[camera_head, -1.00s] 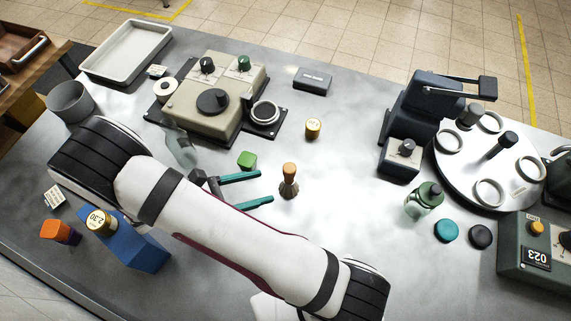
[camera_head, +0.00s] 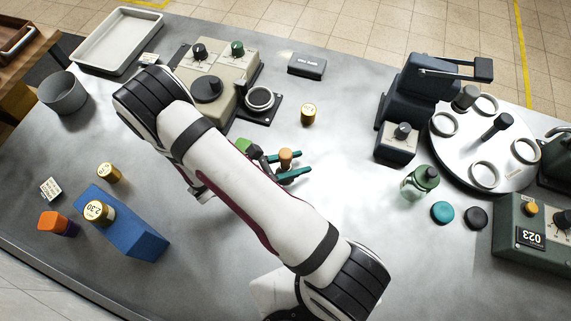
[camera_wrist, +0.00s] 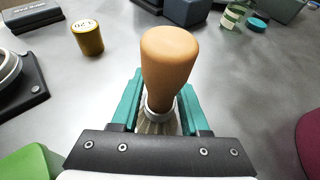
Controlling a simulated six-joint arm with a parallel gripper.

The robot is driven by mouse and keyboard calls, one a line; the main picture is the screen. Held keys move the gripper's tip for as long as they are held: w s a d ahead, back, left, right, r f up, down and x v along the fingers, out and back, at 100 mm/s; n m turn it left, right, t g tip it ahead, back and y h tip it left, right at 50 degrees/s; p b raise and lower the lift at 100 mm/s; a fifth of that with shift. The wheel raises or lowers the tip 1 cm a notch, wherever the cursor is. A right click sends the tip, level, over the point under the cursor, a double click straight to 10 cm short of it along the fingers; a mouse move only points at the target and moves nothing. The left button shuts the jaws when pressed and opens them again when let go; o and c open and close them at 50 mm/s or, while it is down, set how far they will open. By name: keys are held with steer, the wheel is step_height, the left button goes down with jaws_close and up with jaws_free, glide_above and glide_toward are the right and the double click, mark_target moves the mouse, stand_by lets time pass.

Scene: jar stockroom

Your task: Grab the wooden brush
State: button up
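The wooden brush (camera_head: 286,156) has an orange-tan handle and stands upright on the metal table, between the fingers of my gripper (camera_head: 290,165). In the wrist view, its rounded handle (camera_wrist: 168,60) rises above the teal fingers of my gripper (camera_wrist: 162,110). The fingers lie close on both sides of the pale collar and bristles, and appear shut on it. The lower bristles are mostly hidden by the gripper.
A green block (camera_head: 243,146) is close beside the gripper. A gold-lidded jar (camera_head: 308,113) stands behind the brush. A green bottle (camera_head: 420,182) and a white turntable (camera_head: 465,165) are at right. The table between brush and bottle is clear.

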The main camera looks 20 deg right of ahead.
jaws_close()
steer(key=shift+r, duration=0.15)
